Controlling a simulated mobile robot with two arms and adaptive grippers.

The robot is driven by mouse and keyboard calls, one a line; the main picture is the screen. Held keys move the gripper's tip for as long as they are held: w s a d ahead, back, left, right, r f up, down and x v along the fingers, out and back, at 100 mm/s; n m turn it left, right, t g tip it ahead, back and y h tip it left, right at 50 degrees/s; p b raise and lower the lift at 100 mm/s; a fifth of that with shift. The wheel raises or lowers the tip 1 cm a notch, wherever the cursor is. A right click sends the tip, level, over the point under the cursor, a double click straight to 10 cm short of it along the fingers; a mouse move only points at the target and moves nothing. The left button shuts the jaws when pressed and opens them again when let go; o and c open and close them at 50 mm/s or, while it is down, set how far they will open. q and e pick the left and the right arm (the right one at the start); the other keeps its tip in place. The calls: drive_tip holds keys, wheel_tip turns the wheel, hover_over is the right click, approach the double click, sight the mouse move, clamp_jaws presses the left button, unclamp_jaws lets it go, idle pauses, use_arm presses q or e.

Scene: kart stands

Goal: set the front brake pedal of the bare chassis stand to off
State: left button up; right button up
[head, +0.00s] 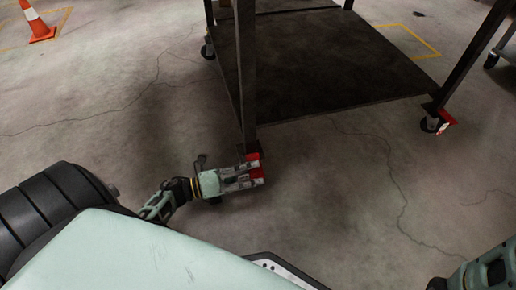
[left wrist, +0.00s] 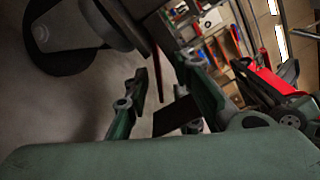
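The stand (head: 320,62) is a dark metal frame with a low dark shelf, in the head view. Its near leg ends in a caster with a red brake pedal (head: 252,157), partly hidden by my left gripper (head: 257,176). That gripper is low over the floor, with its fingertips at the red part. In the left wrist view, the two fingers (left wrist: 163,78) are apart, with a dark reddish piece (left wrist: 178,117) between them. Whether they touch the pedal, and the pedal's setting, I cannot tell. My right gripper is out of view; only its arm shows at lower right.
Another caster with a red pedal (head: 445,121) is at the stand's right corner, and a further caster (head: 207,51) is at left. An orange cone (head: 38,25) stands at upper left. The cracked concrete floor is clear right of my left gripper.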

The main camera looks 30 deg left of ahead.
use_arm(q)
drive_tip(key=shift+x, duration=1.1)
drive_tip(key=shift+c, duration=0.2)
clamp_jaws()
